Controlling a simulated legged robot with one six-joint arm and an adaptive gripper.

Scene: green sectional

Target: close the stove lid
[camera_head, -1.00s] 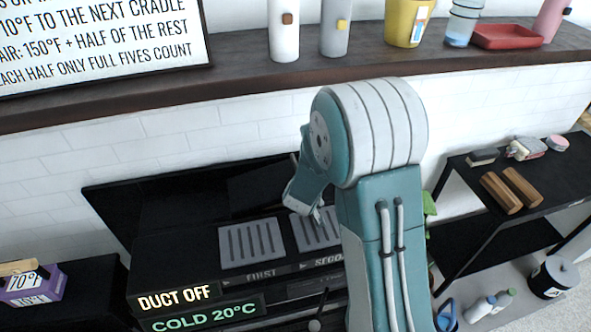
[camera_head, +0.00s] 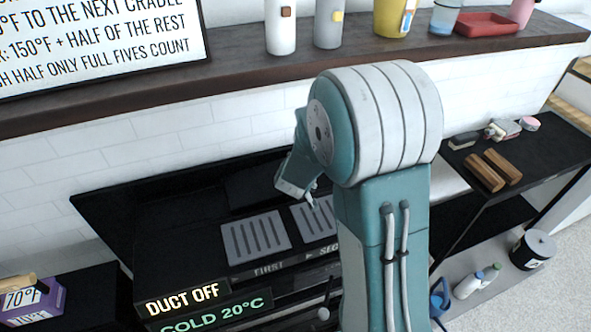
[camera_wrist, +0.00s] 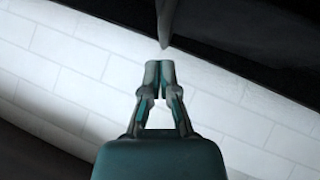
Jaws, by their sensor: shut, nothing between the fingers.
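The black stove (camera_head: 180,262) stands below the shelf, with two grey slotted plates on its top, the left one (camera_head: 256,237) above a "FIRST" label. Its dark lid (camera_head: 150,190) stands raised along the back, against the white brick wall. My gripper (camera_head: 312,197) is above the stove top near the right plate (camera_head: 318,217), partly hidden by my arm. In the wrist view my gripper (camera_wrist: 160,68) has its fingertips together and empty, with white brick behind and a dark edge just beyond the tips. Whether it touches the lid I cannot tell.
A dark shelf (camera_head: 270,72) with bottles and a yellow container (camera_head: 393,15) runs above the stove. A black rack (camera_head: 510,150) with wooden blocks stands at right. A purple box (camera_head: 32,300) sits at lower left. Displays (camera_head: 185,300) read "DUCT OFF" and "COLD 20°C".

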